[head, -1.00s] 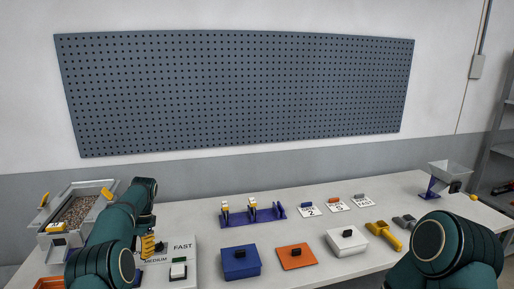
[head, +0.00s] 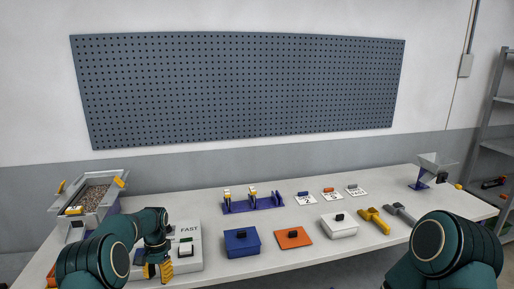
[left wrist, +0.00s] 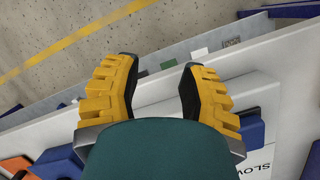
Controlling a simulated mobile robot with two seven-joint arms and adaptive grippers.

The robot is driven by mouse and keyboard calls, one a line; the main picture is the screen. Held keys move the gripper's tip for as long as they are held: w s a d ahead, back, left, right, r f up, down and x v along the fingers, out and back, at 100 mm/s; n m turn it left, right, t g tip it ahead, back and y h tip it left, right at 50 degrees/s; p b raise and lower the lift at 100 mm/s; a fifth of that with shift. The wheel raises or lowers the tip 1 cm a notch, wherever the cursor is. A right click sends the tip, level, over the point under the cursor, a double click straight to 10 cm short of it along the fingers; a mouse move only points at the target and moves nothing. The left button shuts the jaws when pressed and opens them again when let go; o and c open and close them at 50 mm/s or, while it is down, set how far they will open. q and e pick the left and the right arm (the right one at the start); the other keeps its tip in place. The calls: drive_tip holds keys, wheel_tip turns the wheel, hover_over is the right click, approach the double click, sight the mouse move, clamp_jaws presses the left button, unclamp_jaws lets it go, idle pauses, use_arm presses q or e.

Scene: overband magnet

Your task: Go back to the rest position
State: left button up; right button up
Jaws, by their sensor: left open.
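My left gripper (head: 158,270) is at the table's front edge at the left of the head view, beside the speed control box (head: 188,253) marked FAST. In the left wrist view, its two yellow fingers (left wrist: 157,95) are apart with nothing between them. They point past the table edge toward the floor.
A hopper of grains (head: 118,205) stands at the left. A funnel (head: 434,165) stands far right.

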use_arm(q)
drive_tip(key=s+d+f+n+t+h, duration=0.2)
drive_tip(key=s+d+f+t+h, duration=0.1)
drive_tip(key=s+d+f, duration=1.1)
drive_tip(key=s+d+r+n, duration=0.1)
drive_tip(key=s+d, duration=0.1)
drive_tip(key=s, duration=0.3)
drive_tip(key=s+d+r+n+t, duration=0.1)
drive_tip(key=s+d, duration=0.2)
drive_tip(key=s, duration=0.3)
drive_tip(key=s+d+r+n+h, duration=0.1)
drive_tip(key=s+d+r, duration=0.1)
drive_tip(key=s, duration=0.3)
drive_tip(key=shift+s+d+t, duration=0.25)
drive_tip(key=shift+t, duration=0.15)
drive_tip(key=shift+f, duration=0.1)
drive_tip(key=shift+c, duration=0.4)
